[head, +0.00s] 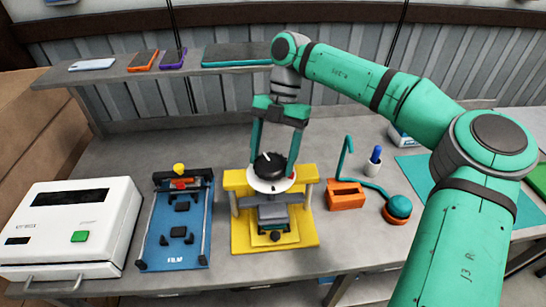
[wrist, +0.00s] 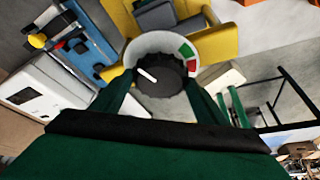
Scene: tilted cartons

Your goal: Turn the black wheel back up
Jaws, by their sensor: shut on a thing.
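The black wheel (head: 269,166) sits on top of the yellow press frame (head: 306,176), over a white dial. It has a knurled rim and a white pointer line, which in the head view points up and slightly left. The wrist view shows the wheel (wrist: 165,82) close up; a green and a red patch show on the right of the dial (wrist: 150,45). My gripper (head: 276,158) reaches down from above with a finger on each side of the wheel. It is shut on the wheel, also in the wrist view (wrist: 158,88).
A blue film fixture (head: 178,225) and a white machine (head: 78,228) stand left of the press. An orange block (head: 346,194) with a teal hook and a teal ball (head: 399,206) are to the right. A shelf (head: 135,75) with phones runs behind.

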